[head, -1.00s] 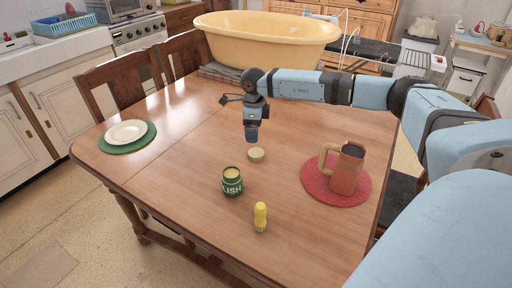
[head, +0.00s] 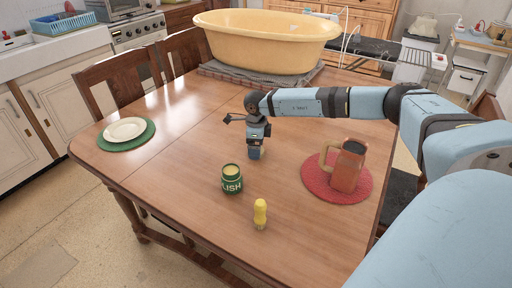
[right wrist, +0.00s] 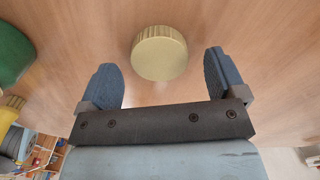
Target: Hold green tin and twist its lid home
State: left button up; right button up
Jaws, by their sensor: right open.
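The green tin (head: 232,184) stands upright and open on the wooden table, with pale yellow contents at its mouth. Its side also shows at the left edge of the right wrist view (right wrist: 12,55). The round gold lid with a ribbed edge lies on the table in the right wrist view (right wrist: 160,55). My right gripper (head: 255,155) is open and points down just above the lid, mostly hiding it in the head view. In the right wrist view the lid sits between and slightly beyond the two fingertips (right wrist: 160,75), apart from both. My left gripper is in no view.
A yellow-handled brush (head: 260,213) stands in front of the tin. A brown mug (head: 348,168) sits on a red mat (head: 318,188) to the right. A plate (head: 125,129) on a green mat is at the left, a yellow tub (head: 265,40) at the back. The front left tabletop is clear.

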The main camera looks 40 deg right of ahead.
jog(key=shift+f, duration=0.85)
jog(key=shift+r, duration=0.1)
jog(key=c, duration=1)
notch_tip(320, 180, up, 20)
jog(key=p, duration=0.2)
jog(key=shift+p, duration=0.3)
jog(key=shift+a, duration=0.1)
